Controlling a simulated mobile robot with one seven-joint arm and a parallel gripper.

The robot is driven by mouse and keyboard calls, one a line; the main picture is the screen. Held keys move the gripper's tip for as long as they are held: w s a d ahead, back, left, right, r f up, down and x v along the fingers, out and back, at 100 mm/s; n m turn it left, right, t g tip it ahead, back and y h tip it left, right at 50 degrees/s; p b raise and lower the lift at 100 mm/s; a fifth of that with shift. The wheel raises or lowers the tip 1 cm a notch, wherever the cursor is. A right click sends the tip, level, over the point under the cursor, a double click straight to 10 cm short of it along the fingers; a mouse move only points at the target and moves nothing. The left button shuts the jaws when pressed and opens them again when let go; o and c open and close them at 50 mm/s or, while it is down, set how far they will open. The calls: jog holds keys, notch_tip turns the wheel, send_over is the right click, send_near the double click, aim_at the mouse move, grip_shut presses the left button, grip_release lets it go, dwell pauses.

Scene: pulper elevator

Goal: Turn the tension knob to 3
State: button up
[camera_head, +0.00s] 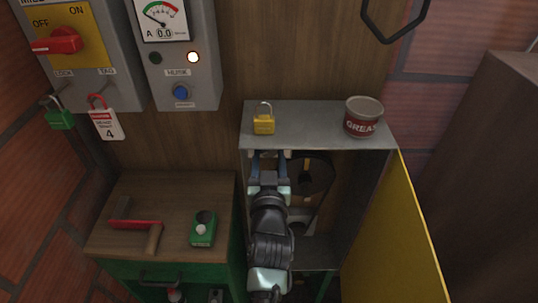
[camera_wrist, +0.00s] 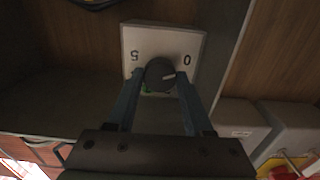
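The tension knob (camera_wrist: 160,72) is a dark round knob on a white dial plate (camera_wrist: 160,40) in the wrist view. The plate shows a "5" on the left and a "0" on the right, both upside down. The knob's pale pointer line points right, toward the 0 side. My gripper (camera_wrist: 160,78) has one blue finger on either side of the knob, open, with narrow gaps seeming to show. In the head view my gripper (camera_head: 270,154) reaches into the open grey cabinet (camera_head: 318,110), just under its top; the knob is hidden there.
A yellow padlock (camera_head: 264,124) and a grease can (camera_head: 363,117) stand on the cabinet top. The yellow door (camera_head: 395,240) hangs open on the right. A belt pulley (camera_head: 308,174) sits deeper inside. A wooden-topped green bench (camera_head: 165,190) with tools stands left.

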grip_shut()
